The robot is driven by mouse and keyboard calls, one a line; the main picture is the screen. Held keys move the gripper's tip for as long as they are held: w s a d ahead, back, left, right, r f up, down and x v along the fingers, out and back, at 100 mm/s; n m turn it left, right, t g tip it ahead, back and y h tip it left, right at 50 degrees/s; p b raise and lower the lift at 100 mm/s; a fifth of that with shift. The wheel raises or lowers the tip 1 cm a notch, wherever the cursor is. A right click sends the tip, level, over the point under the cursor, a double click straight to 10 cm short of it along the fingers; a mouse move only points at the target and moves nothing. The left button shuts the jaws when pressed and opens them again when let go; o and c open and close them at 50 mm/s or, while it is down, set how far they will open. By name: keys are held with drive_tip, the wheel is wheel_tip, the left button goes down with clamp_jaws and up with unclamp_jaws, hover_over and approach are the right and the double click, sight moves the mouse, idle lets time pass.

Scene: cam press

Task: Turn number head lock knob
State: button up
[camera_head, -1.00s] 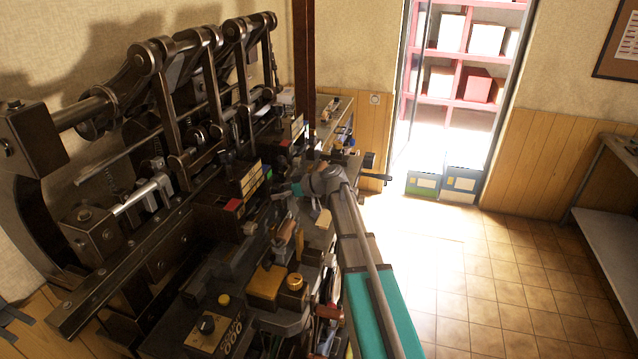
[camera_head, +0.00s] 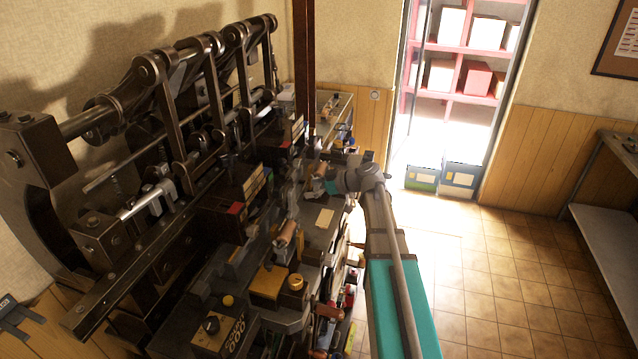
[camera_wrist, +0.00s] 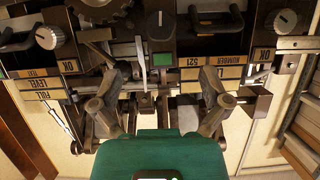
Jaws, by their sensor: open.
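In the wrist view, my gripper (camera_wrist: 156,100) is open, its two dark fingers spread wide in front of the machine's panel with nothing held. I cannot tell for sure which knob is the number head lock knob. Neither is between the fingers. In the head view, my gripper (camera_head: 326,185) is over the far part of the machine, its fingertips hard to make out.
Dark handles (camera_wrist: 209,22), a green square (camera_wrist: 161,59) and a lever lie around the fingers. The large cam press (camera_head: 160,190) fills the left of the head view, crowded with small parts. Tiled floor (camera_head: 500,260) is open at right; a bench (camera_head: 607,205) stands at the far right.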

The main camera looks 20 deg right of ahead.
drive_tip(key=shift+p+v, duration=0.3)
drive_tip(key=shift+v, duration=0.95)
drive_tip(key=shift+s, duration=0.1)
